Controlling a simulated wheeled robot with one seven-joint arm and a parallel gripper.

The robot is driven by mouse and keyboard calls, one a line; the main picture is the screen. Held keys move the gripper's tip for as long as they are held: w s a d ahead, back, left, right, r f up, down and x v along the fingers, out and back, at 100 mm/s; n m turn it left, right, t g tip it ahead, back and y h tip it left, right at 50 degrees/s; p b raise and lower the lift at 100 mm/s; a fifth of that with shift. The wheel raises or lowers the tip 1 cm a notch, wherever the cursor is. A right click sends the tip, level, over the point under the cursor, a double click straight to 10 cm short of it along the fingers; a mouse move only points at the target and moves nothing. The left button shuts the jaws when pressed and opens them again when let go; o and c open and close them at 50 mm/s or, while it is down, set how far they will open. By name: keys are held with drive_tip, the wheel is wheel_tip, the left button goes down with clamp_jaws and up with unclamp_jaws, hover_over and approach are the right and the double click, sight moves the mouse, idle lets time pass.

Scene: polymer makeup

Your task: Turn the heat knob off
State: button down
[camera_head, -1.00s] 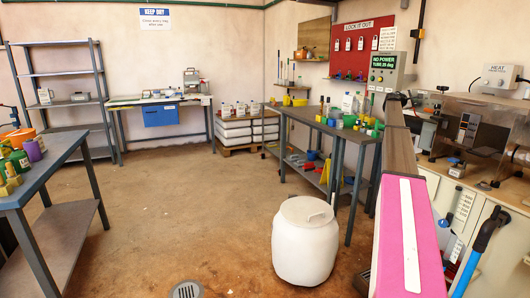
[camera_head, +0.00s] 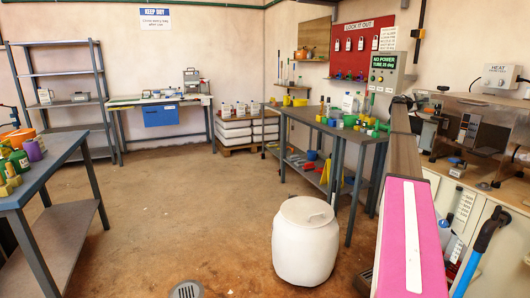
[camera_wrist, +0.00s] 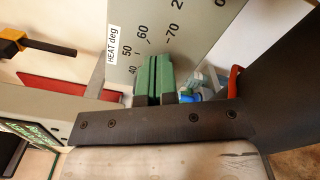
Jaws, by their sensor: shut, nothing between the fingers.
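A grey panel (camera_wrist: 185,35) with a "HEAT deg" label and numbers from 40 to 70 fills the upper middle of the wrist view. No heat knob shows clearly there; the fingers and the dark bar of my gripper cover part of the panel. My gripper's green fingers (camera_wrist: 154,78) are together, empty, in front of the lower edge of the scale. Whether they touch anything is unclear. In the head view a grey control box (camera_head: 401,74) with a green "NO POWER, TUBE 25 deg" display (camera_head: 384,66) stands beyond my arm.
A white box marked HEAT (camera_head: 497,76) is on the right wall. A workbench (camera_head: 330,128) with bottles and coloured items stands beside my arm. A white drum (camera_head: 305,245) stands on the floor. A red thing (camera_wrist: 234,82) is right of the fingers. The floor at left is open.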

drive_tip(key=shift+x, duration=0.8)
drive_tip(key=shift+w+d+r, duration=0.25)
drive_tip(key=shift+w+r, duration=0.35)
drive_tip(key=shift+r, duration=0.4)
drive_tip(key=shift+s+d+r, duration=0.1)
drive_tip(key=shift+s+r, duration=0.15)
drive_tip(key=f+v, duration=0.1)
drive_tip(key=v, duration=0.5)
drive_tip(key=shift+s+a, duration=0.25)
drive_tip(key=shift+s, duration=0.1)
